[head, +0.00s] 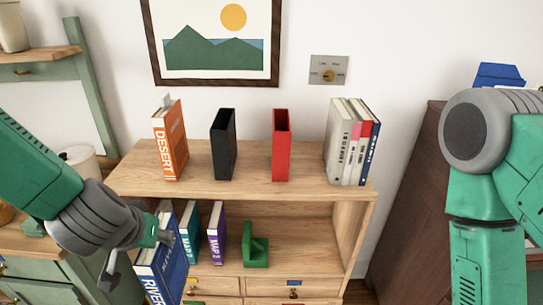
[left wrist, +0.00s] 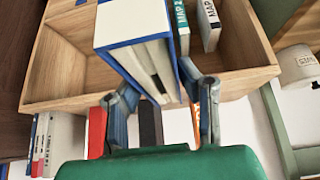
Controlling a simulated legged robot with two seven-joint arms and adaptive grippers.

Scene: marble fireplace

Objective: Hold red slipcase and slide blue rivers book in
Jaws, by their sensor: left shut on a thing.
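The red slipcase (head: 281,150) stands upright on the top of the wooden shelf, its dark opening facing up. It also shows in the left wrist view (left wrist: 97,132). My left gripper (head: 163,237) is shut on the blue rivers book (head: 162,270), in front of the shelf's left side and lower than its top. In the left wrist view the book (left wrist: 137,40) sits between the two fingers (left wrist: 163,92). The book is apart from the slipcase. My right arm shows at the right, but its gripper is out of view. Nothing holds the slipcase.
A black slipcase (head: 223,145) and an orange desert book (head: 170,140) stand left of the red slipcase. Several books (head: 350,142) stand at its right. Teal (head: 189,232) and purple (head: 216,232) map books and a green bookend (head: 256,247) are on the lower shelf.

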